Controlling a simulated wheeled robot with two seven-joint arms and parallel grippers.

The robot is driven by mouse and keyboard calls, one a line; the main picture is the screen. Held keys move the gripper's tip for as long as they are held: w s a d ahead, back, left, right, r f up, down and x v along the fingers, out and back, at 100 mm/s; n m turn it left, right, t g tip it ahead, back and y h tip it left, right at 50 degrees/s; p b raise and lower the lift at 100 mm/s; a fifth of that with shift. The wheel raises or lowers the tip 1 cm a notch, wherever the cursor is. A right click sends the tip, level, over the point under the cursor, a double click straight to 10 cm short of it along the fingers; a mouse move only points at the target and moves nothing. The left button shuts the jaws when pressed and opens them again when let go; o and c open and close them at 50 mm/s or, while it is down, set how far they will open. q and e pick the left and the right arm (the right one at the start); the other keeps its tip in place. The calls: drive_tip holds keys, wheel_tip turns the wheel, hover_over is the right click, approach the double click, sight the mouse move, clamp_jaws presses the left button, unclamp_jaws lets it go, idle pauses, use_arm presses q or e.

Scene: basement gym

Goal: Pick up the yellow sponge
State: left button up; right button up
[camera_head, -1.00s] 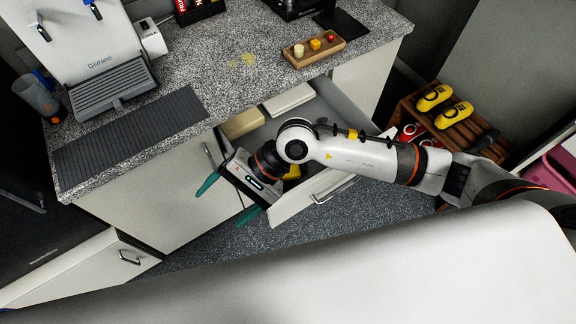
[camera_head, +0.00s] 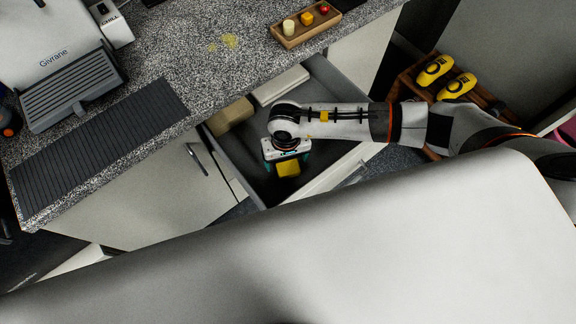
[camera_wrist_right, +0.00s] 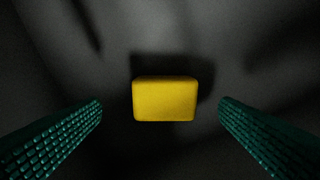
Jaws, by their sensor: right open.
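The yellow sponge (camera_head: 288,168) lies on the floor of the open drawer (camera_head: 255,181), partly hidden by my right gripper in the head view. In the right wrist view the sponge (camera_wrist_right: 165,100) is a small yellow block, centred ahead of the fingers and apart from both. My right gripper (camera_head: 287,160) hangs over the sponge inside the drawer, pointing down. Its green ridged fingers are wide apart and empty in the right wrist view (camera_wrist_right: 160,130). My left gripper is in no view.
A tan block (camera_head: 230,115) and a pale box (camera_head: 281,86) lie at the drawer's back. The granite counter (camera_head: 190,55) overhangs behind, with a wooden tray (camera_head: 304,30) on it. A wooden rack with yellow shoe-like items (camera_head: 457,85) stands at right.

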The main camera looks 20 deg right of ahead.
sight(288, 167)
drive_tip(key=shift+s+d+f+p, duration=0.1)
drive_tip(key=shift+f+p, duration=0.2)
drive_tip(key=shift+f, duration=0.2)
drive_tip(key=shift+s+d+f+p, duration=0.1)
drive_tip(key=shift+f+p, duration=0.15)
drive_tip(key=shift+f, duration=0.2)
wheel_tip(288, 167, down, 2)
drive_tip(key=shift+f, duration=0.45)
drive_tip(key=shift+w, duration=0.1)
drive_tip(key=c, duration=1.1)
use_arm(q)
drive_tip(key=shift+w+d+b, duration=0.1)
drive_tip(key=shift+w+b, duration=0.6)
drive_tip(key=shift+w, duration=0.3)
use_arm(e)
drive_tip(key=shift+o, duration=0.2)
drive_tip(key=shift+r, duration=4.95)
